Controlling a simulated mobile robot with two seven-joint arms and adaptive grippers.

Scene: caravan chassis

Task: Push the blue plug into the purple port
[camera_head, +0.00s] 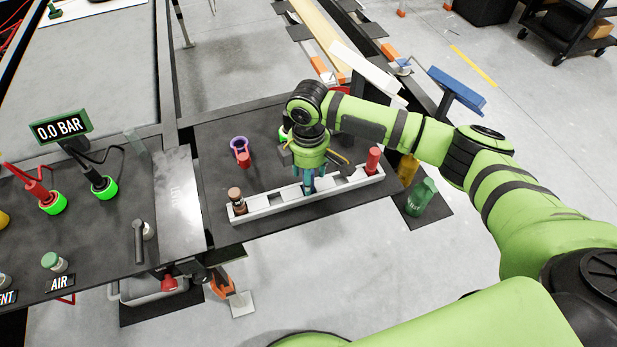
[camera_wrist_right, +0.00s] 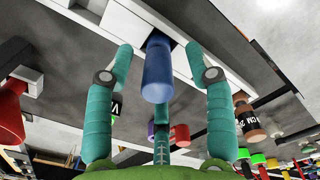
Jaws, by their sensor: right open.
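The blue plug (camera_wrist_right: 157,75) stands in the white rack (camera_head: 272,204); in the wrist view it lies between the teal fingers of my right gripper (camera_wrist_right: 165,65). In the head view my right gripper (camera_head: 309,184) points down over the middle of the rack and largely hides the plug. Its fingers are spread around the plug, with gaps on both sides. The purple port (camera_head: 239,144) is a ring on the dark table, left of the gripper and behind the rack. Part of it also shows in the wrist view (camera_wrist_right: 151,131). My left gripper is not in view.
A brown plug (camera_head: 236,198) stands at the rack's left end and a red plug (camera_head: 373,159) at its right end. A red piece (camera_head: 243,160) is at the purple port. A green port (camera_head: 284,132) is partly hidden behind my gripper. A green bottle (camera_head: 420,196) stands right of the table.

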